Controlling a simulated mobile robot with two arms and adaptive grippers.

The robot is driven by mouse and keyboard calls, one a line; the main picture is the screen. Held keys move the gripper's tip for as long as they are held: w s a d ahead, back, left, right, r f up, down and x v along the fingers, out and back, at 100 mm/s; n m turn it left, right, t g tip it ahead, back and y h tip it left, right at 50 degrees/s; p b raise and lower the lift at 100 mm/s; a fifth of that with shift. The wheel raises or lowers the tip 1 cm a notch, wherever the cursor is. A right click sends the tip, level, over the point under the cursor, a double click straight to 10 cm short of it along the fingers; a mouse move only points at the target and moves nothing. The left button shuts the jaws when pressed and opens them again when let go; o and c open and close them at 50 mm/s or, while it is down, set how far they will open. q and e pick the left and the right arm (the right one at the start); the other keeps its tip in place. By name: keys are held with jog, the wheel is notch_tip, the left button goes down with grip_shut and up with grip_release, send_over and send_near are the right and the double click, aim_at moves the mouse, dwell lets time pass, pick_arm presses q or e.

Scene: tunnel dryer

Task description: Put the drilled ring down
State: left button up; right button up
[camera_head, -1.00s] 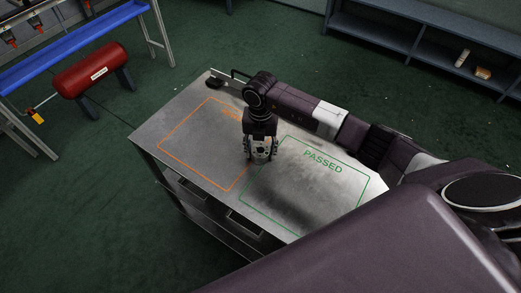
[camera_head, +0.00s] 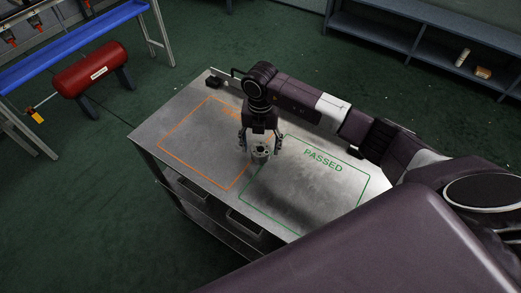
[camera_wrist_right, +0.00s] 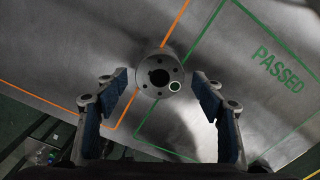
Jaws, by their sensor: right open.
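In the right wrist view the ring (camera_wrist_right: 147,87) lies between and beyond the fingertips, with gaps on both sides. My right gripper (camera_head: 261,149) is open above and around it, pointing down. My left gripper is not in view.
The green outline marked PASSED (camera_head: 323,161) is empty, as is the orange outline (camera_head: 163,150). A small dark object (camera_head: 215,82) is at the table's back corner. A red cylinder on a stand (camera_head: 92,74) and blue bench (camera_head: 75,42) are left; a shelf (camera_head: 440,50) stands behind.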

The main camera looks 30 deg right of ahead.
aim_at(260, 150)
notch_tip(260, 150, up, 10)
jog(key=b, duration=0.1)
jog(key=shift+f+b, duration=0.15)
jog(key=shift+b, duration=0.2)
